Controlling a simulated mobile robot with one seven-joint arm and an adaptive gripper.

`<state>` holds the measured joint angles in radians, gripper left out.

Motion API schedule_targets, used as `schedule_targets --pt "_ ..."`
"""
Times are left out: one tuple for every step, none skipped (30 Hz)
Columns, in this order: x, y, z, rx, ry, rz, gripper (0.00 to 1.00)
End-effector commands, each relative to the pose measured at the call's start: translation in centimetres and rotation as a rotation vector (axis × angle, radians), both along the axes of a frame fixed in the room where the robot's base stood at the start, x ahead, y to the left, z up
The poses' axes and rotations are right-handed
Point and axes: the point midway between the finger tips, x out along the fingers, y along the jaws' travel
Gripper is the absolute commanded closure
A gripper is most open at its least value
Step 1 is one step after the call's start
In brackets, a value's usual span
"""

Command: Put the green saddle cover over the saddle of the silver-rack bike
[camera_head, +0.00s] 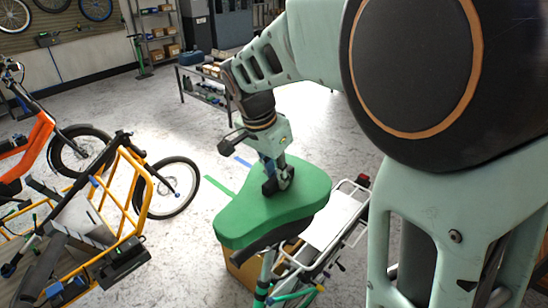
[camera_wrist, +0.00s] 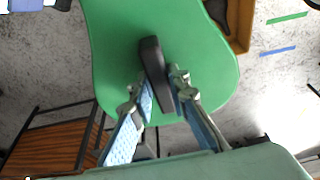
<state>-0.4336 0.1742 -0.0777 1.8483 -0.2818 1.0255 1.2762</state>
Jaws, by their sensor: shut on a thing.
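The green saddle cover (camera_head: 240,220) is a thick, flat, saddle-shaped piece with a black grip tab (camera_wrist: 152,58) standing on top. My gripper (camera_head: 278,182) is shut on this tab from above; in the wrist view its two fingers (camera_wrist: 162,98) stand on either side of it. The cover lies above the black saddle (camera_head: 270,238) of the bike with the silver rack (camera_head: 332,218). The saddle's near side shows under the cover's lower edge. Most of the saddle is hidden, and I cannot tell whether the cover touches it.
An orange cargo bike with a yellow frame (camera_head: 128,222) stands at left. A brown box (camera_head: 240,268) is behind the silver-rack bike. A low bench (camera_head: 205,88) and shelves (camera_head: 158,35) are at the back. The floor between is mostly clear, with green tape (camera_head: 219,186).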

Motion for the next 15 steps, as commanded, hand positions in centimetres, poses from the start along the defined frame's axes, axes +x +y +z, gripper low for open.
schedule_targets --pt "0.0 0.0 -0.4 0.0 0.0 0.0 1.0" --pt "0.0 0.0 -0.5 0.0 0.0 0.0 1.0" --pt "0.0 0.0 -0.7 0.0 0.0 0.0 1.0" --pt "0.0 0.0 -0.8 0.0 0.0 0.0 1.0" --pt "0.0 0.0 -1.0 0.0 0.0 0.0 1.0" --pt "0.0 0.0 -1.2 0.0 0.0 0.0 1.0" --pt "0.0 0.0 -1.3 0.0 0.0 0.0 1.0" --pt "0.0 0.0 -1.4 0.0 0.0 0.0 1.0" --pt "0.0 0.0 -1.6 0.0 0.0 0.0 1.0" --pt "0.0 0.0 -1.8 0.0 0.0 0.0 1.0" --pt "0.0 0.0 -1.9 0.0 0.0 0.0 1.0" --pt "0.1 0.0 -2.1 0.0 0.0 0.0 1.0" --pt "0.1 0.0 -2.2 0.0 0.0 0.0 1.0" --pt "0.1 0.0 -2.3 0.0 0.0 0.0 1.0" --pt "0.1 0.0 -2.5 0.0 0.0 0.0 1.0"
